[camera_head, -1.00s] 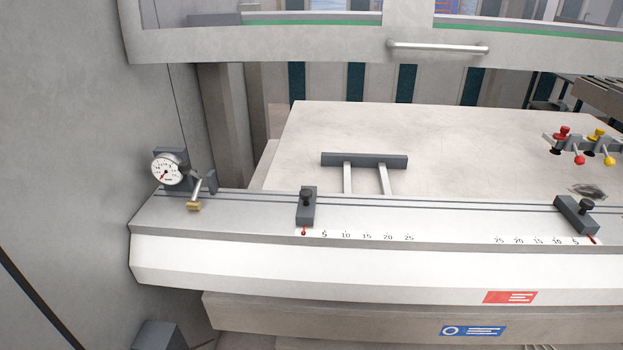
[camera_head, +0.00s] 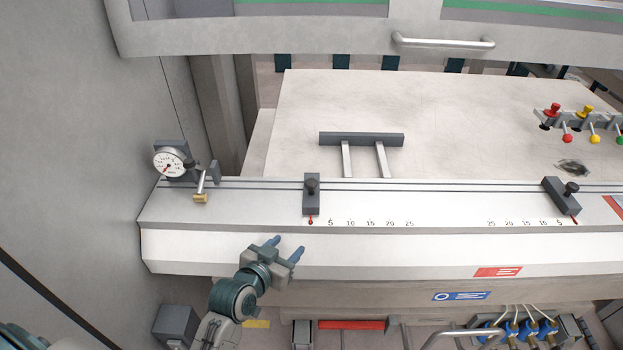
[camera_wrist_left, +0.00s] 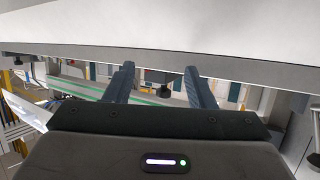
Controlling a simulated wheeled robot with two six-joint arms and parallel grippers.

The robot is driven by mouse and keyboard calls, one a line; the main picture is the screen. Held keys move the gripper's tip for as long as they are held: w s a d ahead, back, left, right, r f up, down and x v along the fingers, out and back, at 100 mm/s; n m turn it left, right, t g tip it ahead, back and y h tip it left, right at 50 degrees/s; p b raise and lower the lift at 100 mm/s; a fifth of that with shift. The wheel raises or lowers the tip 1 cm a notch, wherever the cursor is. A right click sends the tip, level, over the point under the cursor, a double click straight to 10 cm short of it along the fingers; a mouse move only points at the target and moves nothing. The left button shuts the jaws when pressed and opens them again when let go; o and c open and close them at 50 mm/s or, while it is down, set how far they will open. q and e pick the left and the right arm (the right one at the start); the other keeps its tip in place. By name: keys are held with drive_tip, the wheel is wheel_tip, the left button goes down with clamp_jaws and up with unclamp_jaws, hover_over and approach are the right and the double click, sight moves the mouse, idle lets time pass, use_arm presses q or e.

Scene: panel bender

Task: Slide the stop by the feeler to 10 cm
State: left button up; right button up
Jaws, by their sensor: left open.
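The left stop (camera_head: 311,195) is a dark grey block with a black knob on the grooved rail (camera_head: 250,195). Its red pointer is at the zero end of the left scale (camera_head: 370,223), left of the 5 mark. The feeler (camera_head: 201,188), a metal pin with a brass tip, stands left of it beside a round dial gauge (camera_head: 169,164). My left gripper (camera_head: 286,248) is open and empty, in front of the beam and below and left of the stop, apart from it. Its two fingers also show in the left wrist view (camera_wrist_left: 160,80). My right gripper is out of view.
A second stop (camera_head: 562,196) sits turned at an angle by the right scale. Coloured knobs (camera_head: 567,122) stand at the far right. The rail between the stops is clear.

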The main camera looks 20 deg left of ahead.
sight(309, 185)
use_arm(q)
drive_tip(key=w+r+t+p, duration=0.1)
drive_tip(key=w+r, duration=0.1)
drive_tip(key=w, duration=0.3)
drive_tip(key=w+r+t+p, duration=0.1)
drive_tip(key=w+r, duration=0.1)
drive_tip(key=w, duration=0.3)
drive_tip(key=w+d+r+n+t+p, duration=0.1)
drive_tip(key=w+r+t, duration=0.1)
drive_tip(key=w, duration=0.3)
drive_tip(key=shift+w+d+r+y, duration=0.1)
drive_tip(key=shift+w+r+y, duration=0.2)
drive_tip(key=shift+r, duration=0.2)
drive_tip(key=shift+w+d+p, duration=0.1)
drive_tip(key=shift+w+p, duration=0.25)
drive_tip(key=shift+w, duration=0.1)
drive_tip(key=shift+f, duration=0.1)
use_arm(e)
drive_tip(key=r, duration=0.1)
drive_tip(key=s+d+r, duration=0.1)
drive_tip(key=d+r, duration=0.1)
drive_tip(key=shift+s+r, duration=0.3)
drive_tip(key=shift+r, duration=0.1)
use_arm(q)
clamp_jaws()
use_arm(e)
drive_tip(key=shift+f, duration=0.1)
